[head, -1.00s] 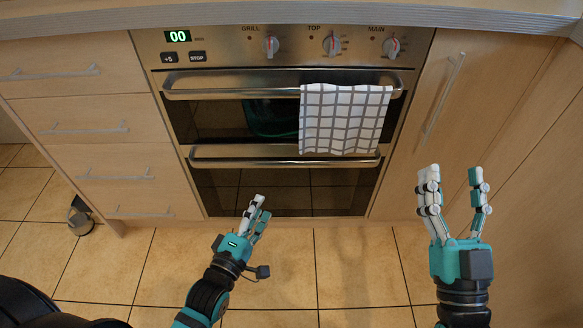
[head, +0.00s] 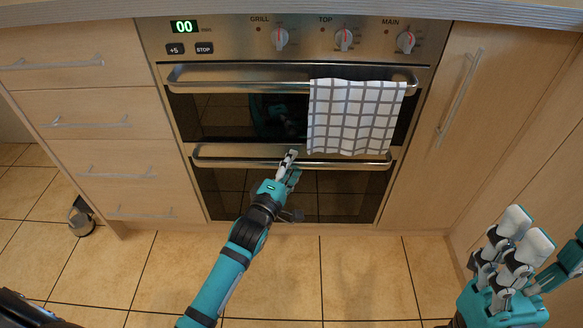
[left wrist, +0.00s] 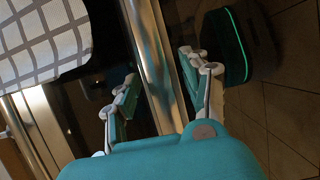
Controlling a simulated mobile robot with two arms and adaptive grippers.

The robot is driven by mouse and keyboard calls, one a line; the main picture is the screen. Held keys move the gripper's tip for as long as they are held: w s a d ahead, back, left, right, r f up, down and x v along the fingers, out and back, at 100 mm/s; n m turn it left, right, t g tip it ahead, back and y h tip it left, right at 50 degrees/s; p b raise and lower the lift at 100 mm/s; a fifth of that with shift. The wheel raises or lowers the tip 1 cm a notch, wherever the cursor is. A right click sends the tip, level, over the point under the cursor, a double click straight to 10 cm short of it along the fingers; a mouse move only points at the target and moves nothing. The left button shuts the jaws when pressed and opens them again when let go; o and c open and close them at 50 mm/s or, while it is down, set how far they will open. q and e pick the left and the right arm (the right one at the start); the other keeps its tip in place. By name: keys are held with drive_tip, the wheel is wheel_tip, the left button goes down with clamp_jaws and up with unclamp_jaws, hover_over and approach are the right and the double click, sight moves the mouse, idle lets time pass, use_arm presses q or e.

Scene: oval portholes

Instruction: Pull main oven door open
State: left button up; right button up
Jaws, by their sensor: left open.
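The main oven door (head: 235,192) is the lower dark glass door and is closed. Its horizontal steel handle (head: 235,156) runs across its top edge. My left gripper (head: 290,158) is at the middle of this handle, with its fingers open. In the left wrist view the handle (left wrist: 158,65) passes between the spread fingers of my left gripper (left wrist: 160,82); I cannot tell whether they touch it. My right gripper (head: 545,243) is open and empty at the lower right, away from the oven.
The top oven door (head: 215,115) is closed, with a checked towel (head: 355,115) over its handle (head: 235,77). The towel hangs close above the main handle. Drawers (head: 85,125) stand at left, a cupboard (head: 455,130) at right. The tiled floor (head: 350,270) before the oven is clear.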

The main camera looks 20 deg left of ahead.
use_arm(q)
drive_tip(key=shift+w, duration=0.3)
clamp_jaws()
idle(0.4)
